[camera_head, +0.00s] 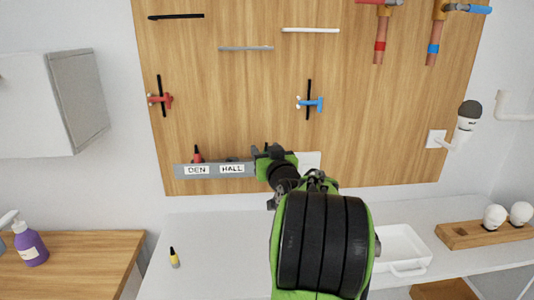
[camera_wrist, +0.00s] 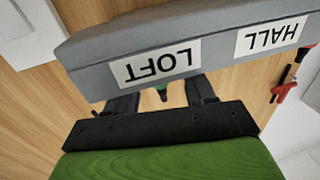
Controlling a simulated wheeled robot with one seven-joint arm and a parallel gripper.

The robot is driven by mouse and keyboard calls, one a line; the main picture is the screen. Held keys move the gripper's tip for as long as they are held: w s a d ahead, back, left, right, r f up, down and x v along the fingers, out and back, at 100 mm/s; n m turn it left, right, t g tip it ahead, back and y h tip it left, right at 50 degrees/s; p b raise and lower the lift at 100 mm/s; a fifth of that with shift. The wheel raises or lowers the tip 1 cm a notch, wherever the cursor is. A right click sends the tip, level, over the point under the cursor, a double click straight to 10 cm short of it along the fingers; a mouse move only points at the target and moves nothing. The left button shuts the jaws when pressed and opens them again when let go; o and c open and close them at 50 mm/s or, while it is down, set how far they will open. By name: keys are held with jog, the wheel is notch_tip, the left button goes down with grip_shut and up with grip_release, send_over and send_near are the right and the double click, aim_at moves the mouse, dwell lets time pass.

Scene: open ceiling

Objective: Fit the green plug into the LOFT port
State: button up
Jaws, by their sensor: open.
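The grey port strip (camera_head: 215,170) runs along the lower edge of the wooden board, with DEN and HALL labels showing. In the wrist view the strip (camera_wrist: 85,70) appears upside down, with the LOFT label (camera_wrist: 157,64) in front of my gripper (camera_wrist: 162,94). My gripper (camera_head: 270,152) is open and covers the LOFT end in the head view.
A red plug (camera_head: 197,154) stands at the DEN port. A yellow plug (camera_head: 174,258) is on the white counter (camera_head: 215,235). Red (camera_head: 160,99) and blue (camera_head: 310,103) valves are on the board above. A white tray (camera_head: 400,245) lies right of my arm.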

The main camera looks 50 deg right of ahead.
jog(key=b+v, duration=0.3)
jog(key=v, duration=1.2)
jog(key=shift+s+a, duration=0.25)
